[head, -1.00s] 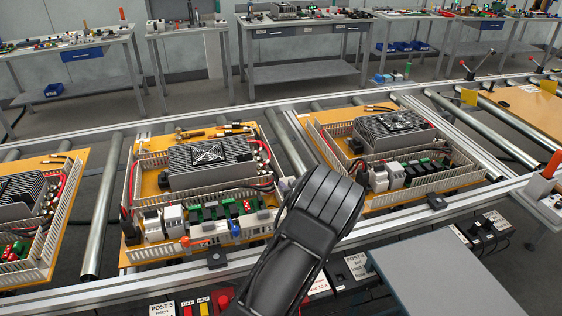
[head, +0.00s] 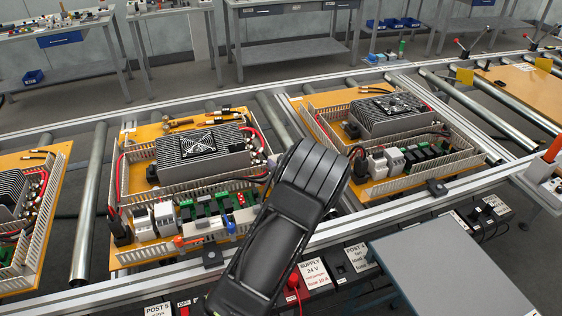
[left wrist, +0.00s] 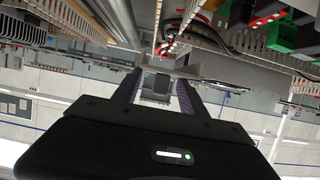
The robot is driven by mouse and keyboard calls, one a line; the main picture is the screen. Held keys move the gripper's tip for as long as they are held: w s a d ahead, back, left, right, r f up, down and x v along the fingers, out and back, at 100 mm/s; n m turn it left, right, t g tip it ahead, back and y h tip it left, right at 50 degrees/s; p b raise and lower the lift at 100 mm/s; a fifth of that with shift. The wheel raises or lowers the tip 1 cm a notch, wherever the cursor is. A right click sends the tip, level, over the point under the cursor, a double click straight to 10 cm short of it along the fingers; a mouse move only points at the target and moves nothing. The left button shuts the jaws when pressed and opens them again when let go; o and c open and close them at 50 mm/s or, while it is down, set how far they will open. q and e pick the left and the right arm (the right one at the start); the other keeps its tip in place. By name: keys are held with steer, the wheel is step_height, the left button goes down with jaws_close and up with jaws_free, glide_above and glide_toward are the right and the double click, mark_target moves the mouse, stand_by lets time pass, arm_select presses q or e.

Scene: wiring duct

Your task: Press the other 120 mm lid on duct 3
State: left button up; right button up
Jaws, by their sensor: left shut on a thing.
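My left gripper (left wrist: 157,90) reaches forward in the left wrist view, its two dark fingers shut on a small grey piece (left wrist: 155,86), which looks like the lid; its length is hard to make out. In the head view the black hand covers its own fingertips and whatever they hold. It stands over the front right corner of the middle board (head: 135,186). Pale slotted wiring ducts (head: 240,184) frame that board; I cannot tell which is duct 3. My right gripper is in neither view.
The middle board carries a grey finned unit (head: 200,160) and a row of terminals and relays (head: 208,207). A similar right board (head: 335,110) is close beside the hand. Conveyor rollers (head: 92,200) separate the boards. A grey table (head: 450,280) stands front right.

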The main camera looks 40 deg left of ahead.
arm_select(q)
steer(key=shift+f+b, duration=1.9)
steer(key=shift+f, duration=0.75)
steer(key=shift+f+b, duration=0.95)
steer(key=shift+f, duration=0.35)
steer(key=o, duration=1.4)
steer(key=shift+s+d+r, duration=0.1)
steer(key=shift+d, duration=0.1)
steer(key=v, duration=0.7)
steer(key=shift+b, duration=0.35)
